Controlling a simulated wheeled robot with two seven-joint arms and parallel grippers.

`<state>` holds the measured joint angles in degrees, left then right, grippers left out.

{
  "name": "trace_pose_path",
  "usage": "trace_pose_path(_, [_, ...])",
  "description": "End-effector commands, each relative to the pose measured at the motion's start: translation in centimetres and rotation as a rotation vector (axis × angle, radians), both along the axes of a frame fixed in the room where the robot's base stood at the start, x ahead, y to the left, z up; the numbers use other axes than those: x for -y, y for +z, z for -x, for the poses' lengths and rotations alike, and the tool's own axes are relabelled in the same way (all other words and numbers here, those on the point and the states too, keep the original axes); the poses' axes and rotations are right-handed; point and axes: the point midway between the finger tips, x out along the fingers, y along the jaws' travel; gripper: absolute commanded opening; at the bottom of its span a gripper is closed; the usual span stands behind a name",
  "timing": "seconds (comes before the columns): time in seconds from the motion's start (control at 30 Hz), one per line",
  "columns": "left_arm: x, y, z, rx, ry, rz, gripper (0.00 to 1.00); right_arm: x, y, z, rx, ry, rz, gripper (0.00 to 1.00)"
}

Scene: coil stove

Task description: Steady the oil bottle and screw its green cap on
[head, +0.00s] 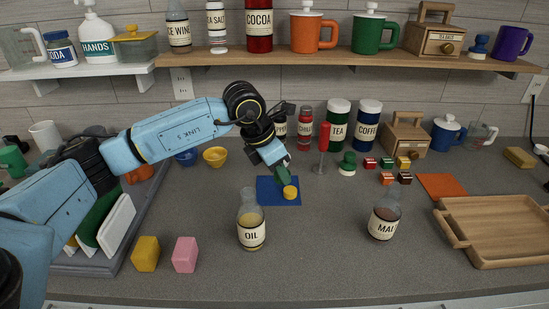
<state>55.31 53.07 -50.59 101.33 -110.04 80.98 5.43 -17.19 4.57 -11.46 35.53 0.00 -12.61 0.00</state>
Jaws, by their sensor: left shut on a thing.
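The oil bottle (251,233) stands upright on the grey counter, a clear bottle with yellowish liquid and an OIL label. Its neck looks uncapped. My left gripper (281,170) is behind it and a little to the right, pointing down over the blue mat (265,195). It is shut on a dark green piece, which looks like the green cap (283,178); the fingers partly hide it. The held piece is apart from the bottle. A yellow cap (290,193) lies on the mat just below it. My right gripper is not in view.
A malt bottle (383,222) stands to the right, and a wooden tray (495,232) lies beyond it. Yellow (146,254) and pink (185,255) blocks sit front left. A red-handled tool (323,145) stands behind the mat. The counter between the two bottles is clear.

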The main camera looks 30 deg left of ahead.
Motion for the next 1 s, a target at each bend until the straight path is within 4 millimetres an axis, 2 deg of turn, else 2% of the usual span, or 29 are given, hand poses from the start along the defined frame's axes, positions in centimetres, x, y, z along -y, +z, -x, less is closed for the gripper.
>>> trace_pose_path(0.67, [4.9, -2.6, 4.5, 0.002, -1.418, 0.001, 0.14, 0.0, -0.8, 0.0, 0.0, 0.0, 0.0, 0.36])
trace_pose_path(1.0, [7.1, -3.4, 7.4, 0.001, -2.206, -0.002, 0.14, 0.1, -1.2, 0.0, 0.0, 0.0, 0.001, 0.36])
